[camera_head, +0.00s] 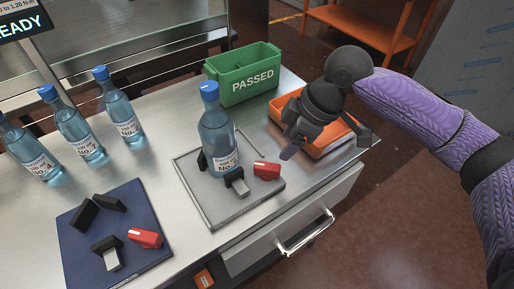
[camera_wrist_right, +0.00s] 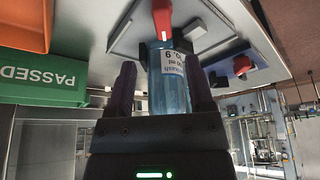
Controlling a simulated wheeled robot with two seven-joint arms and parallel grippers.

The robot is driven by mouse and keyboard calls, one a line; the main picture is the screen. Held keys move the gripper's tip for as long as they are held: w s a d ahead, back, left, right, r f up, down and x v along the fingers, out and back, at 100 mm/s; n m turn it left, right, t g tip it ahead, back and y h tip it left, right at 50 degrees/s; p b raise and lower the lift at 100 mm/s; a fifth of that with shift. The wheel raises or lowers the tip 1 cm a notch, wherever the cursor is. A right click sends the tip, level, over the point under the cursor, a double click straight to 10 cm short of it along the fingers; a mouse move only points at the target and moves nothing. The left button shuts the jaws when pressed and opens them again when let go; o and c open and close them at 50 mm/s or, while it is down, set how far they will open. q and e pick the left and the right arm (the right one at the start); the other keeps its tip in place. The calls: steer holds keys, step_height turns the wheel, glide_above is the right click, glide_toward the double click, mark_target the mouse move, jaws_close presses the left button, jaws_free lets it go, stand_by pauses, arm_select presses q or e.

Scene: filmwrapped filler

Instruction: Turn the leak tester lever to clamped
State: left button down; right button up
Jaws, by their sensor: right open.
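The leak tester shows as a grey plate (camera_head: 238,208) with a red lever (camera_head: 266,170) at its right side. A blue capped bottle (camera_head: 214,135) stands upright on the plate between small dark and grey blocks. My right gripper (camera_head: 291,150) is open and empty, above and to the right of the red lever, apart from it. My left gripper is not in view.
A dark blue plate (camera_head: 85,250) with another red lever (camera_head: 145,238) lies at left. Several bottles (camera_head: 77,130) stand behind it. A green PASSED bin (camera_head: 242,85) and an orange tray (camera_head: 335,145), partly hidden by my gripper, sit at the back right.

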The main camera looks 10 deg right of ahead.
mark_target(271, 166)
steer(key=b+x, duration=0.3)
steer(key=x, duration=0.6)
steer(key=shift+s+d, duration=0.1)
steer(key=shift+s, duration=0.1)
steer(key=shift+f, duration=0.3)
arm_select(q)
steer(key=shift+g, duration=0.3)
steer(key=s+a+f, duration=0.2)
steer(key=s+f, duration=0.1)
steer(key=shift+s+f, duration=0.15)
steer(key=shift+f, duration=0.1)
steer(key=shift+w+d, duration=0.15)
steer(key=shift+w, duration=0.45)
arm_select(e)
jaws_close()
